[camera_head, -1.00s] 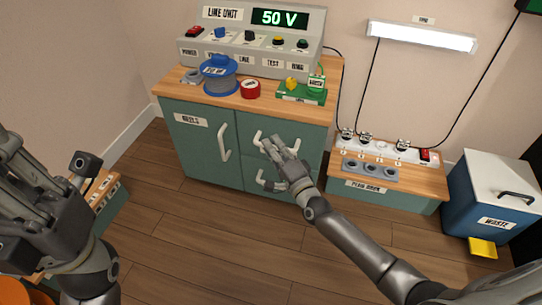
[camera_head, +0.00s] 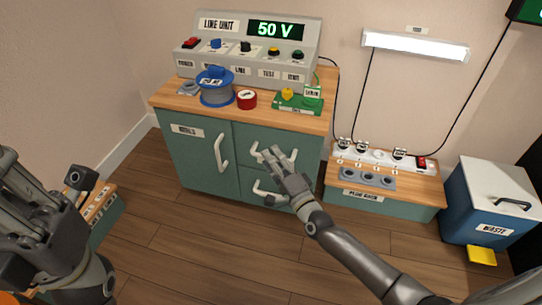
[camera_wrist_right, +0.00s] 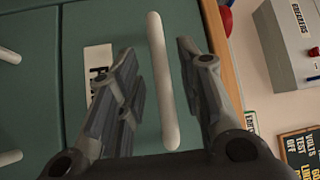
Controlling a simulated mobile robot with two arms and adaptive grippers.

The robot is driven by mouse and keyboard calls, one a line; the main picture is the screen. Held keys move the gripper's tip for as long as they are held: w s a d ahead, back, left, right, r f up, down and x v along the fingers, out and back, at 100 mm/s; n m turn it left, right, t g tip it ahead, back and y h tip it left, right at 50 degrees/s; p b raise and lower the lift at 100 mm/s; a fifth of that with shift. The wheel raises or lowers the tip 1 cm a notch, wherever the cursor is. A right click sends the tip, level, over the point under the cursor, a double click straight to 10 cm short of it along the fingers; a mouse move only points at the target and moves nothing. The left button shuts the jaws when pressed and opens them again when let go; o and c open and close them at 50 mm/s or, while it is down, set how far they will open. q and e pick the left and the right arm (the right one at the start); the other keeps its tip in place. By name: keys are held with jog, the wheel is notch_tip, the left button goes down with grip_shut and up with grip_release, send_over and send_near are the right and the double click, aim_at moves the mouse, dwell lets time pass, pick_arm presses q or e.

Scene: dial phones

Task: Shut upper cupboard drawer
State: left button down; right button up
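The green cupboard (camera_head: 195,158) stands under a wooden top. Its upper drawer (camera_head: 247,139) is at the right of the front, with a white bar handle (camera_head: 291,155). My right gripper (camera_head: 268,156) is at this handle in the head view and covers part of it. In the right wrist view, the handle (camera_wrist_right: 162,85) lies between the two spread fingers of the right gripper (camera_wrist_right: 160,85), with gaps on both sides. How far the drawer stands out is hard to tell. My left gripper (camera_head: 45,200) is at the lower left, away from the cupboard; its fingertips are unclear.
A lower drawer handle (camera_head: 266,192) sits just below, and a door handle (camera_head: 220,152) to the left. A blue waste bin (camera_head: 490,205) is at right; open floor lies in front.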

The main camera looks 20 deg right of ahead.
jog(key=v, duration=1)
jog(key=shift+s+d, duration=0.1)
jog(key=shift+s, duration=0.05)
